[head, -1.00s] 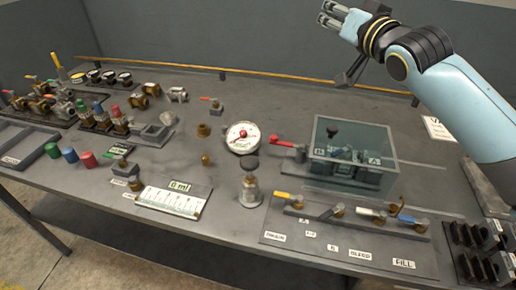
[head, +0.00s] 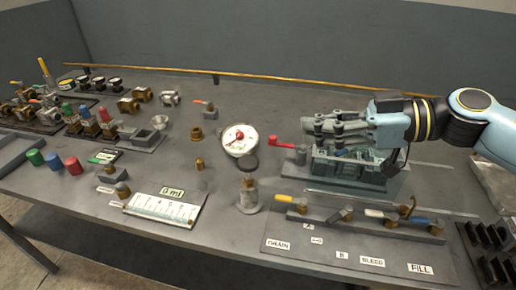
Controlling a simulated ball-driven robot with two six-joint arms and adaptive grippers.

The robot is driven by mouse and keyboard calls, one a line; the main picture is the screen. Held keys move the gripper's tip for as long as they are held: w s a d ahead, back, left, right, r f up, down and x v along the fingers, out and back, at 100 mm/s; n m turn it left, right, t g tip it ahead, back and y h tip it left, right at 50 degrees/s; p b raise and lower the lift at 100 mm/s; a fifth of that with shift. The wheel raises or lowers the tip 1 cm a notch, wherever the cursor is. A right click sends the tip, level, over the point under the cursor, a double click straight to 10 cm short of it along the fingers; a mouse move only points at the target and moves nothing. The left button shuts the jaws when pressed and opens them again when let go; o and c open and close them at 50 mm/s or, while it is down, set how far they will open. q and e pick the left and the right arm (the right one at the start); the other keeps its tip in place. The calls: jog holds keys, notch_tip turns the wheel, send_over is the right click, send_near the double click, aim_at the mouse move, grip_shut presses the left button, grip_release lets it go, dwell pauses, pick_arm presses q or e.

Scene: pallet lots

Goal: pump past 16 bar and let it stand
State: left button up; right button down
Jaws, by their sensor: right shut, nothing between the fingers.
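My right gripper (head: 318,128) reaches in from the right, its fingers pointing left and closed with nothing between them. It shows just above or in front of the grey-green valve block (head: 350,172), hiding part of it; I cannot tell whether they touch. The block's clear cover is hard to make out. A red-handled lever (head: 281,146) sticks out left of the block. The round white pressure gauge (head: 240,140) stands left of that; its reading is too small to tell. A row of valves (head: 345,214) with coloured levers stands in front, labelled DRAIN, A, B, BLEED and FILL. My left gripper is out of view.
A scale plate (head: 165,206) with a "0 ml" sign lies left. Caps, fittings and small gauges fill the left side. A black rack (head: 490,255) sits front right. The back strip is mostly clear.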

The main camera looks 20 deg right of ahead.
jog(key=shift+w, duration=0.1)
send_over(258, 164)
jog(key=f, duration=0.2)
notch_tip(258, 164, down, 3)
jog(key=shift+w+f, duration=0.15)
jog(key=shift+f, duration=0.45)
notch_tip(258, 164, down, 4)
jog(key=shift+r, duration=0.15)
dwell(0.3)
